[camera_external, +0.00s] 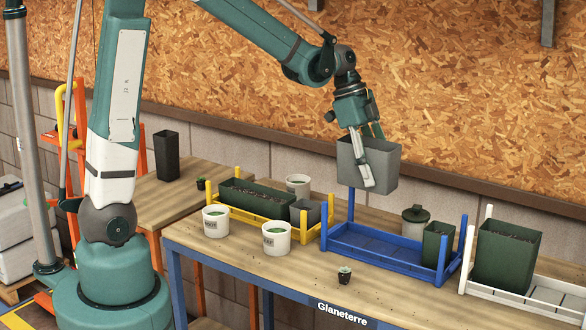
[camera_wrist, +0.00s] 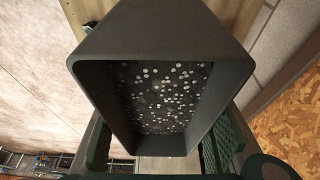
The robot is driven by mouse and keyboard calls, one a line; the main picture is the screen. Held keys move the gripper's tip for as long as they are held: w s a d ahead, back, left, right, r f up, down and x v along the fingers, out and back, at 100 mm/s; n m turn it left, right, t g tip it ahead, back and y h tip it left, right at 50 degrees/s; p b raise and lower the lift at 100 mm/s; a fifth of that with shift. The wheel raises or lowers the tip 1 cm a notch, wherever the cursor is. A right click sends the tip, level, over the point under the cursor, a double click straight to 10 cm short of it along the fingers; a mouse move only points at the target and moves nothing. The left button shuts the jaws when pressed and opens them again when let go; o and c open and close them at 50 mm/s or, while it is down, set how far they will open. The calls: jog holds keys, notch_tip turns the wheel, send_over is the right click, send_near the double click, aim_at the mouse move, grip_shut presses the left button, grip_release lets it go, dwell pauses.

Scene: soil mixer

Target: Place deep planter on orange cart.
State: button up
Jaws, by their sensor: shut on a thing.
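A grey deep planter (camera_external: 384,170) is held in the air by my gripper (camera_external: 368,160), above the blue tray on the long table. In the wrist view the planter (camera_wrist: 215,45) fills the middle, its open mouth showing dark soil with white specks. The green fingers (camera_wrist: 160,150) lie on either side of it; one light finger shows on its near face in the external view. The orange cart (camera_external: 150,200) is at the left, with a wooden top and orange legs. A tall black pot (camera_external: 165,157) and a small dark plant pot (camera_external: 201,183) stand on it.
The long table holds a yellow tray (camera_external: 270,231) with planters, a blue tray (camera_external: 375,252) with a green pot, a white tray (camera_external: 545,300) with a large green planter, and several white pots. The front part of the cart top is clear. A wall stands behind.

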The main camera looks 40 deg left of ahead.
aim_at(375, 158)
jog(key=v, duration=0.3)
jog(key=shift+w+d+r, duration=0.15)
jog(key=shift+d+r, duration=0.1)
jog(key=w+a+n+t, duration=0.25)
jog(key=a+n, duration=0.25)
jog(key=a, duration=3.7)
jog(key=s+a+n, duration=0.1)
jog(key=s+a, duration=0.4)
jog(key=a, duration=0.5)
jog(key=s+a+n+y+p, duration=0.15)
jog(key=s+a, duration=0.35)
jog(key=a, duration=0.5)
jog(key=s+a+n, duration=0.2)
jog(key=s+a, duration=0.3)
jog(key=a, duration=0.5)
notch_tip(375, 158, down, 12)
jog(key=shift+s+d+f+m+t, duration=0.1)
jog(key=shift+f+m+t, duration=0.05)
jog(key=shift+m+t, duration=0.1)
jog(key=shift+f+b, duration=0.3)
jog(key=shift+f, duration=2.5)
